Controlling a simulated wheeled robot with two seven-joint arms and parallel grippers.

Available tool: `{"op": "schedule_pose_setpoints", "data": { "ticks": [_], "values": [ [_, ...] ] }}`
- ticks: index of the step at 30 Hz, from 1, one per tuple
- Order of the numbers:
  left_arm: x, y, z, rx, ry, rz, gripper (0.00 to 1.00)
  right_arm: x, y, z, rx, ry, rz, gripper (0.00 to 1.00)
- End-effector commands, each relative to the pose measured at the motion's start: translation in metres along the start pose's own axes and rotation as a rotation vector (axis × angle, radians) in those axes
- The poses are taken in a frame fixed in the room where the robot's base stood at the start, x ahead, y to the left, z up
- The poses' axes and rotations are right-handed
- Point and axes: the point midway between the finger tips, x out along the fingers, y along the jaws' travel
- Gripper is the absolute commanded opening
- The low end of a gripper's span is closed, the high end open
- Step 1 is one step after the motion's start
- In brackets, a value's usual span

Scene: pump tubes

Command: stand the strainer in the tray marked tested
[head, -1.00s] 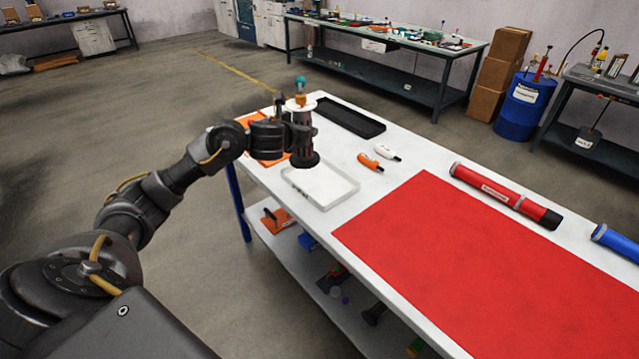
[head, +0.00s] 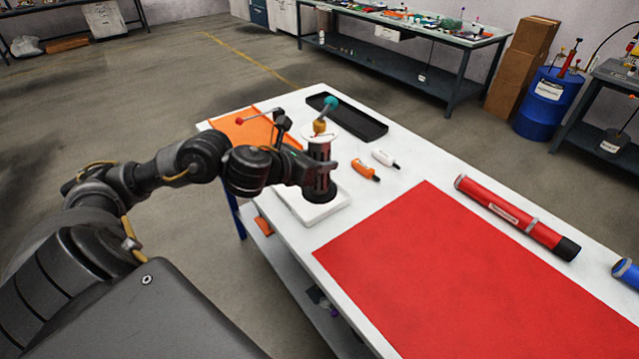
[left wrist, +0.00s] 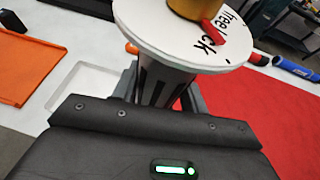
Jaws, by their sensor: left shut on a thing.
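My left gripper (head: 328,170) is shut around a dark upright cylinder, which I take for the strainer (head: 318,183). It has a white disc on top, a brass-coloured piece and a teal knob. In the left wrist view the white disc (left wrist: 160,30) carries the words "free" and "lock" and a red pointer. The cylinder's dark foot shows over the white tray (head: 338,207); I cannot tell whether it touches. An orange tray (head: 228,126) and a black tray (head: 360,124) lie farther back. No "tested" mark is readable. My right gripper is out of view.
A red mat (head: 440,270) covers the table's near part. A red tube (head: 510,215) and a blue one (head: 627,272) lie along the right edge.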

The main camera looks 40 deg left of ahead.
Motion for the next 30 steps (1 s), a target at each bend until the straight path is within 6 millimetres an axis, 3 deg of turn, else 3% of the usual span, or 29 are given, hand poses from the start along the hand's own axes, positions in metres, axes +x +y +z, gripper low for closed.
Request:
{"op": "schedule_pose_setpoints", "data": {
  "ticks": [8, 14, 19, 24, 30],
  "values": [
    [0.009, 0.000, -0.001, 0.002, -0.001, -0.014, 0.01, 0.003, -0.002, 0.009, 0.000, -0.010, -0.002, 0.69],
    [0.036, 0.036, -0.012, 0.001, 0.001, -0.013, 0.01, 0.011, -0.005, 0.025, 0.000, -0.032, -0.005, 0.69],
    [0.060, 0.075, -0.018, -0.001, 0.000, -0.011, 0.01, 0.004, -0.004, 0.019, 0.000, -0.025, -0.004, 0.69],
    [0.083, 0.098, -0.043, -0.001, 0.000, -0.013, 0.01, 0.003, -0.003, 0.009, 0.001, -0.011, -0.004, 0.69],
    [0.096, 0.112, -0.057, 0.003, -0.004, -0.014, 0.01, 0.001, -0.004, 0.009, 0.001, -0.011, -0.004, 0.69]
  ]
}}
